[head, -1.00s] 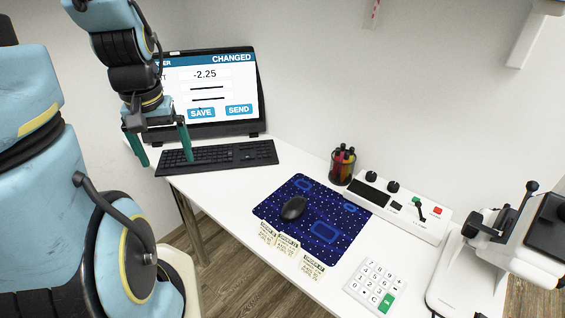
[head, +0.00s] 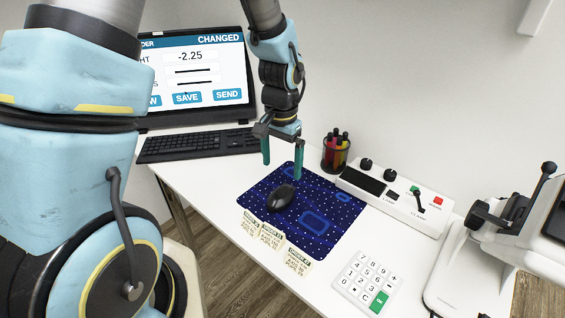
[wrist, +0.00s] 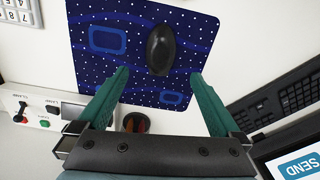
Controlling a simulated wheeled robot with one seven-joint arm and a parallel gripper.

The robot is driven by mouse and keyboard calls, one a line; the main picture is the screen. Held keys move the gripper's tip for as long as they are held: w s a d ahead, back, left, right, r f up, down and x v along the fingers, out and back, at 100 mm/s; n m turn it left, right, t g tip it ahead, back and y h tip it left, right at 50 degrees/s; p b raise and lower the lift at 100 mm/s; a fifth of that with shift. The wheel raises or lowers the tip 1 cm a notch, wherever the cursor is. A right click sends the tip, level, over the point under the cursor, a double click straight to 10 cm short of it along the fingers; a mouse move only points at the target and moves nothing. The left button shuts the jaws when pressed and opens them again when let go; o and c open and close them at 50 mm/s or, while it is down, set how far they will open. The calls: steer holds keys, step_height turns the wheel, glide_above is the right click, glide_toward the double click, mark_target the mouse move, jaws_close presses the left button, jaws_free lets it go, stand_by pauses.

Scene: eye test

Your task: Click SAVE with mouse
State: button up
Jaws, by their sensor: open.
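A black mouse (head: 282,197) lies on a dark blue dotted mouse pad (head: 335,207) on the white table. The monitor (head: 190,70) shows "CHANGED", the value -2.25 and several blue buttons. The SAVE button (head: 187,98) is in the middle of the bottom row, beside SEND (head: 227,95). My gripper (head: 282,171) is open and empty, above the back edge of the pad and apart from the mouse. In the wrist view the mouse (wrist: 160,50) lies beyond and between my green fingertips (wrist: 160,75).
A black keyboard (head: 198,145) lies before the monitor. A pen cup (head: 336,153) and a control box (head: 395,195) stand behind the pad. A keypad (head: 366,281) and paper labels (head: 270,236) lie in front. A white device (head: 490,235) stands at right.

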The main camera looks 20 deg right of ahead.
mark_target(281, 193)
step_height(281, 193, down, 11)
steer(key=shift+r+p, duration=0.1)
steer(key=shift+p, duration=0.85)
steer(key=shift+c, duration=0.2)
steer(key=c, duration=1.4)
steer(key=o, duration=1.4)
steer(key=shift+o, duration=0.2)
step_height(281, 193, up, 11)
steer(key=b, duration=0.2)
